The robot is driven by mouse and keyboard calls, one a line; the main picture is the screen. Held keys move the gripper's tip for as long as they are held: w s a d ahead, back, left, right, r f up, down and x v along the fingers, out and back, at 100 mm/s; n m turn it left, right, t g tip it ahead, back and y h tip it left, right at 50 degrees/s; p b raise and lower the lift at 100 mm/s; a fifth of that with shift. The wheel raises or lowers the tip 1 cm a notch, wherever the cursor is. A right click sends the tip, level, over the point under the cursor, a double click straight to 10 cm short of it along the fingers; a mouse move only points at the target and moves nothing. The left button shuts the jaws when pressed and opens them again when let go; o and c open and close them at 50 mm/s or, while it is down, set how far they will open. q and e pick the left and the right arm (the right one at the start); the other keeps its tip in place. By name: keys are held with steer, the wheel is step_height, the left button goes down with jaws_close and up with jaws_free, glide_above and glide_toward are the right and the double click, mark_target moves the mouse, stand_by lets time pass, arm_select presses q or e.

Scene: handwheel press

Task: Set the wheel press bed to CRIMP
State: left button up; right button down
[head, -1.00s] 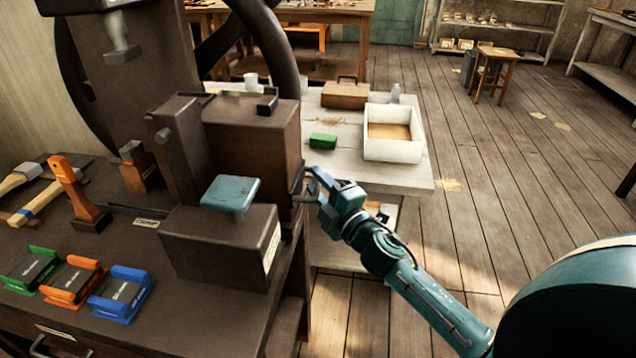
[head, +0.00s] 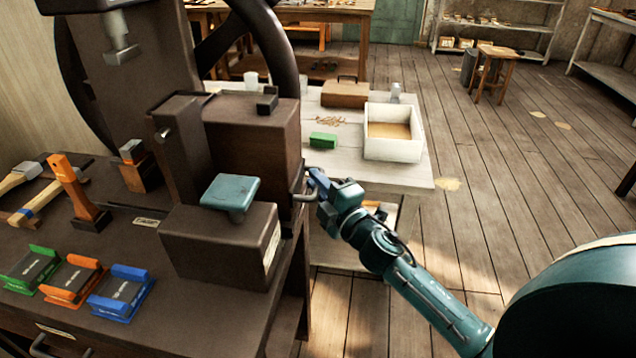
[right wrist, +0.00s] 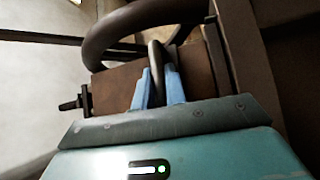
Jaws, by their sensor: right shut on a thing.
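The wheel press (head: 180,150) is a dark brown machine on a bench at the left of the head view. Its large dark handwheel (head: 268,32) rises behind the body and shows as a curved rim in the right wrist view (right wrist: 110,38). A brown block with a teal pad (head: 230,191) on top stands at its front. My right gripper (head: 314,181) is at the press's right side, shut on a thin grey metal handle (head: 306,196). In the right wrist view the handle (right wrist: 155,58) passes between the two blue fingers (right wrist: 160,88). My left gripper is not in view.
Green, orange and blue holders (head: 122,292) and wooden-handled tools (head: 42,205) lie on the bench at left. A pale table (head: 350,185) behind carries a white tray (head: 394,149), a green block (head: 323,140) and a brown box (head: 345,95).

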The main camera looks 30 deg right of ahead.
mark_target(268, 178)
steer(key=w+a, duration=0.4)
steer(key=a, duration=0.1)
steer(key=w+a, duration=0.1)
steer(key=a, duration=0.1)
steer(key=shift+w+a+b, duration=0.3)
steer(key=shift+w+b, duration=0.05)
steer(key=shift+w, duration=0.05)
steer(key=shift+w+a, duration=0.15)
steer(key=shift+a, duration=0.05)
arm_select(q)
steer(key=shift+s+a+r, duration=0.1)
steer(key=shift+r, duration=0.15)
arm_select(e)
steer(key=shift+a, duration=0.1)
steer(key=shift+r, duration=0.1)
steer(key=c, duration=1.8)
jaws_free()
steer(key=shift+c, duration=0.2)
steer(key=shift+o, duration=0.6)
steer(key=shift+w+a, duration=0.1)
steer(key=shift+a, duration=0.05)
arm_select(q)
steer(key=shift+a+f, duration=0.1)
arm_select(e)
steer(key=shift+o, duration=1.3)
